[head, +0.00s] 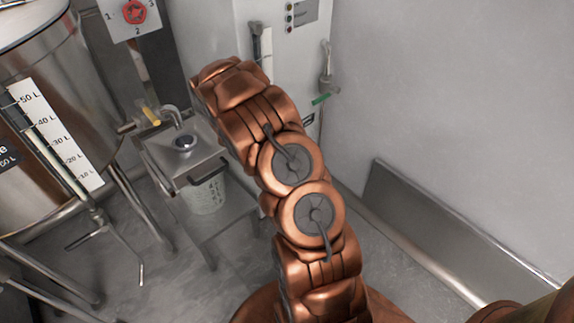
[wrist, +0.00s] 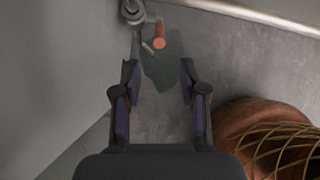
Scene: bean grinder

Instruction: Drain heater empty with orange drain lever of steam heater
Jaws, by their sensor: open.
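In the wrist view, the orange drain lever (wrist: 160,35) sticks out beside a grey valve and pipe (wrist: 132,12) near the top. My gripper (wrist: 157,70) is open and empty. Its two fingers point up the picture toward the lever, which lies beyond the fingertips, slightly right of the middle between them. I see no contact. In the head view, the white steam heater cabinet (head: 210,35) stands behind my arm. My arm hides the orange lever and my gripper there.
A steel tank (head: 95,60) with a litre scale stands at the left. A yellow lever (head: 151,116) sits above a small steel stand (head: 165,160) with a bucket (head: 206,192). A green lever (head: 325,98) is on the cabinet's right. A grey wall (head: 450,100) borders the right.

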